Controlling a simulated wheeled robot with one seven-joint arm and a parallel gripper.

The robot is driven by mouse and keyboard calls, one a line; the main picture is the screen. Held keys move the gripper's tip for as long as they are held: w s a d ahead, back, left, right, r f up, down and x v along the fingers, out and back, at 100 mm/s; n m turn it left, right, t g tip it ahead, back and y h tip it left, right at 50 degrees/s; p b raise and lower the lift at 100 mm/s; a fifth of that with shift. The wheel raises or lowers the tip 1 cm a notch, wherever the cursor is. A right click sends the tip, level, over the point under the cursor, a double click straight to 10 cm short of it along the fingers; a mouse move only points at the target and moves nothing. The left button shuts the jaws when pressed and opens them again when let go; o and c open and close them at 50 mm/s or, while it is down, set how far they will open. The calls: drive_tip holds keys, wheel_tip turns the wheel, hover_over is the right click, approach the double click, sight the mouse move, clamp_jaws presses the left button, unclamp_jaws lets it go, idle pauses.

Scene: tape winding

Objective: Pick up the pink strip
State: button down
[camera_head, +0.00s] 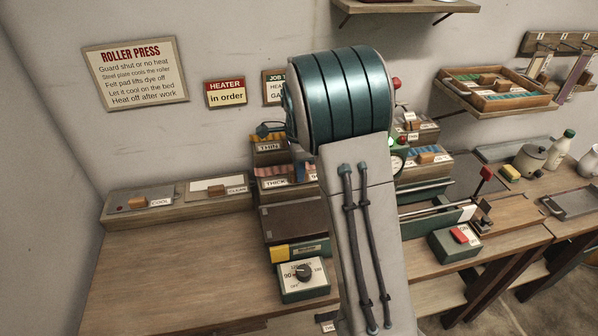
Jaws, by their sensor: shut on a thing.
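My large teal and grey arm fills the middle of the view and hides what lies behind it. My gripper cannot be made out; it is hidden behind the arm. Left of the arm stands a box labelled THICK (275,184), with pinkish-red strip ends along its top. A box labelled THIN (268,146), with orange-brown ends, stands behind it. Small blue and orange parts show at the arm's left edge beside the THICK box, too small to name. No single pink strip can be told apart for certain.
A dial box (303,290) and a dark flat plate stand left of my arm. A low rack labelled COOL (152,203) lies along the wall. The wooden bench (165,285) is clear at the front left. Right of my arm are a red-knobbed lever (486,174) and a green box (453,246).

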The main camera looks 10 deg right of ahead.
wheel_tip(320, 180, up, 27)
idle(0.5)
drive_tip(key=shift+d, duration=0.1)
